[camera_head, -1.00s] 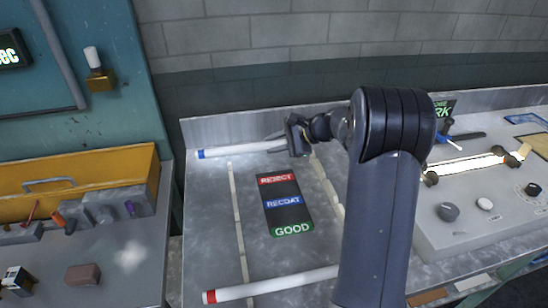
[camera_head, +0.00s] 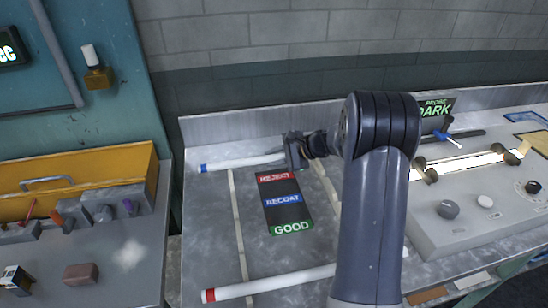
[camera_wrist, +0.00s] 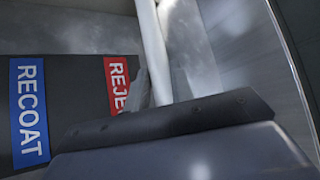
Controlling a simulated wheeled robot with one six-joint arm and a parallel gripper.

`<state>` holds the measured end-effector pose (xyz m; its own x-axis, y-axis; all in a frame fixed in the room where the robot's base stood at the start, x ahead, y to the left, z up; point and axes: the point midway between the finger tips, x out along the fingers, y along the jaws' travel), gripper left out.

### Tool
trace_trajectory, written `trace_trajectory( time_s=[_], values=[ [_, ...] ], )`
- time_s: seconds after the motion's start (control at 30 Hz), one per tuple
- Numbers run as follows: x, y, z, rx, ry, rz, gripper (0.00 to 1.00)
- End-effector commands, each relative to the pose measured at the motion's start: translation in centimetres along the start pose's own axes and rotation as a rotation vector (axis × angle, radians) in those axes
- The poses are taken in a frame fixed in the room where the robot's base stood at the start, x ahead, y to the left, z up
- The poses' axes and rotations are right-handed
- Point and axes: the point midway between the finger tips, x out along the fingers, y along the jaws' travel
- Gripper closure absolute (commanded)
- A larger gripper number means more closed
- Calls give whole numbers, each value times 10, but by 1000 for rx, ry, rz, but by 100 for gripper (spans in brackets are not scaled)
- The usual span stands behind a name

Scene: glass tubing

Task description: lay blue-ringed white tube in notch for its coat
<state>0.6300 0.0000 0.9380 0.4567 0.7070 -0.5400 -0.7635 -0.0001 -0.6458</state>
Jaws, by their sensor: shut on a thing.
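The blue-ringed white tube (camera_head: 238,163) lies crosswise at the far side of the bench, its blue ring at the left end. My gripper (camera_head: 292,158) is shut on its right part, beyond the REJECT label. In the wrist view the white tube (camera_wrist: 151,45) runs up from the gripper jaw (camera_wrist: 155,95). Two pale rails, a left one (camera_head: 238,225) and a right one (camera_head: 327,190), flank the dark label board (camera_head: 290,212) reading REJECT, RECOAT and GOOD. The rail notches are too small to make out. I cannot tell whether the tube touches the rails.
A red-ringed white tube (camera_head: 275,282) lies across the near end of the rails, partly behind my arm. A grey console (camera_head: 455,215) with knobs and a glowing tube stands right. A yellow bin (camera_head: 90,170) stands on the left bench.

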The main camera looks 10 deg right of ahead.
Motion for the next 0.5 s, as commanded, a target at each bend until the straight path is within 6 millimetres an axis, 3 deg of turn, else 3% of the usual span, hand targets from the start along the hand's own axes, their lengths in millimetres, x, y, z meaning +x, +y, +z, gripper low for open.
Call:
trace_trajectory(
  time_s=[0.07, 0.1, 0.33, 0.5],
  values=[
    [2, 2, -2, 0, 0, 0, 100],
    [2, 2, -2, 0, 0, 0, 76],
    [1, 1, -1, 0, 0, 0, 57],
    [1, 1, -1, 0, 0, 0, 56]
  ],
)
